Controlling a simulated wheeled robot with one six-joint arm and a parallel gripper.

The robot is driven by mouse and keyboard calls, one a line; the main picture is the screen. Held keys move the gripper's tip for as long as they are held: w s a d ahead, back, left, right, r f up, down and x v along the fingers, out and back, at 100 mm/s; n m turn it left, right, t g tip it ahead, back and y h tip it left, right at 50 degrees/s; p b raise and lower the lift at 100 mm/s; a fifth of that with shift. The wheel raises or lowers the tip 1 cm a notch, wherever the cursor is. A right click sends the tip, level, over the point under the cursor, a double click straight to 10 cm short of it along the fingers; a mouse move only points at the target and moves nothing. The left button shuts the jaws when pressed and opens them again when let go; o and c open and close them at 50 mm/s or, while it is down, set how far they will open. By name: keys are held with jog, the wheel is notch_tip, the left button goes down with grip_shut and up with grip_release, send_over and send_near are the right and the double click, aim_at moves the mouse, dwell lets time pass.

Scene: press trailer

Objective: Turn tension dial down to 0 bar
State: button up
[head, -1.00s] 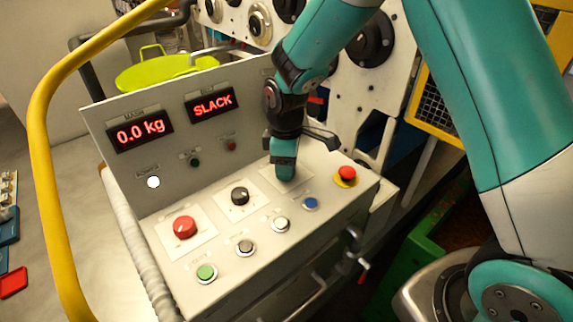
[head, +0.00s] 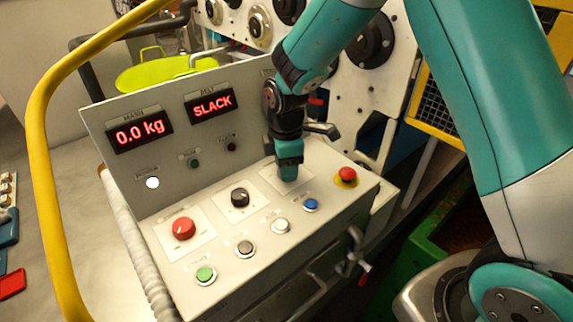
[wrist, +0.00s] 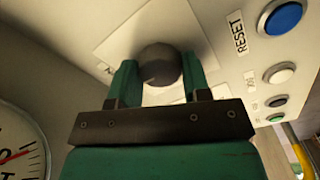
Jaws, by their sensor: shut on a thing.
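My gripper (head: 289,176) points down at the right-hand dial plate of the grey control panel (head: 262,250). In the wrist view its two teal fingers (wrist: 160,80) are shut on a dark round knob (wrist: 160,62), one on each side. In the head view the gripper hides this knob. Its scale and pointer cannot be read. The belt display (head: 212,103) reads SLACK in red, and the mass display (head: 140,131) reads 0.0 kg. A white gauge (wrist: 18,158) with a red needle shows partly at the left of the wrist view.
A red dial (head: 184,228) and a black dial (head: 240,196) sit left of my gripper. Green (head: 205,274), grey, white and blue (head: 311,204) buttons line the front. A red emergency button (head: 347,175) stands close on the right. A yellow rail (head: 42,150) rises at left.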

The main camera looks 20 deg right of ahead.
jog(key=shift+w+r, duration=0.1)
jog(key=o, duration=0.9)
notch_tip(320, 180, up, 17)
jog(key=b, duration=0.3)
jog(key=shift+r, duration=0.15)
jog(key=s+a+f+m+y, duration=0.1)
jog(key=s+m, duration=0.2)
jog(key=s, duration=0.5)
jog(key=s+a+m+y, duration=0.1)
jog(key=s+a+m, duration=0.1)
jog(key=s, duration=0.6)
jog(key=s+a+f+m+y, duration=0.1)
jog(key=s+m, duration=0.3)
jog(key=s, duration=0.5)
jog(key=shift+a+f+y, duration=0.25)
jog(key=shift+f+y, duration=0.1)
jog(key=shift+y, duration=0.25)
jog(key=shift+w, duration=0.1)
